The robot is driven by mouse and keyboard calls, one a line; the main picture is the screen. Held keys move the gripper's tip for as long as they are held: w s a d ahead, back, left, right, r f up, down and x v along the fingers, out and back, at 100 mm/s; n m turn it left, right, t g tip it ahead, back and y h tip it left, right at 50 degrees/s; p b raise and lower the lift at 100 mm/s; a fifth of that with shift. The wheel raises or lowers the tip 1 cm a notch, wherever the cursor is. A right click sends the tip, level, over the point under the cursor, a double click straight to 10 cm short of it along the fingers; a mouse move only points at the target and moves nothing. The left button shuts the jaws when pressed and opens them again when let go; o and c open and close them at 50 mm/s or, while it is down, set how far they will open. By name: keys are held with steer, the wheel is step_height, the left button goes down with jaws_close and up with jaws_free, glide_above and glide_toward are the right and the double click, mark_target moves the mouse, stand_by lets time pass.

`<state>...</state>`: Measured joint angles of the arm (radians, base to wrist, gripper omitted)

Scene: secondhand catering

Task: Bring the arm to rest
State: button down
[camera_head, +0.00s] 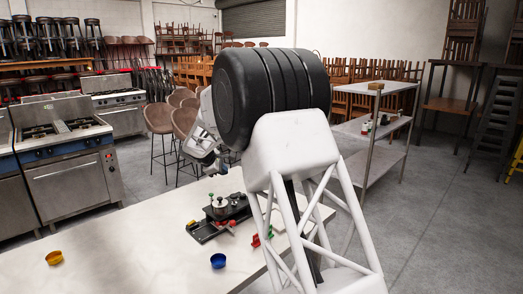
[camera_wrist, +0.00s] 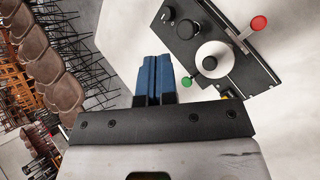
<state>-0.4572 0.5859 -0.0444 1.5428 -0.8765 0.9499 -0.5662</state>
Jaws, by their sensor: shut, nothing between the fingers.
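My gripper (camera_wrist: 153,80) shows in the wrist view as two blue fingers pressed together with nothing between them. In the head view my arm rises over the right part of the table, and its wrist end hangs above the back of the tabletop (camera_head: 130,240). The fingers cannot be made out there. In the wrist view the fingers are beside a black device (camera_wrist: 205,45) with knobs, a white disc, a green knob and a red-tipped lever. Whether they are above the table or touching it is hard to tell, but they look apart from the device.
The black device (camera_head: 220,214) stands on the table in the head view. A yellow cup (camera_head: 54,258) is at the left, a blue cup (camera_head: 218,261) in front. Small red and green pieces (camera_head: 262,237) lie beside my arm. A metal shelf (camera_head: 372,130) stands behind right.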

steer(key=s+d+r+m+g+y, duration=0.15)
steer(key=s+d+r+m, duration=0.4)
steer(key=s+d, duration=0.85)
steer(key=s+d+r+m+g+y, duration=0.1)
steer(key=s+d+r+m+g, duration=0.15)
steer(key=s+d+r, duration=0.85)
steer(key=s+d+f+m+y, duration=0.1)
steer(key=s+d+f+m, duration=0.2)
steer(key=s, duration=1)
steer(key=s+d+f+m+y, duration=0.1)
steer(key=s+d+f+m, duration=0.2)
steer(key=s, duration=1.1)
steer(key=s+d+f+m+y, duration=0.1)
steer(key=s+d+f+m, duration=0.2)
steer(key=s, duration=1.1)
steer(key=shift+s+d+f+m, duration=0.25)
steer(key=shift+d+f+m, duration=0.05)
steer(key=shift+d+f, duration=0.3)
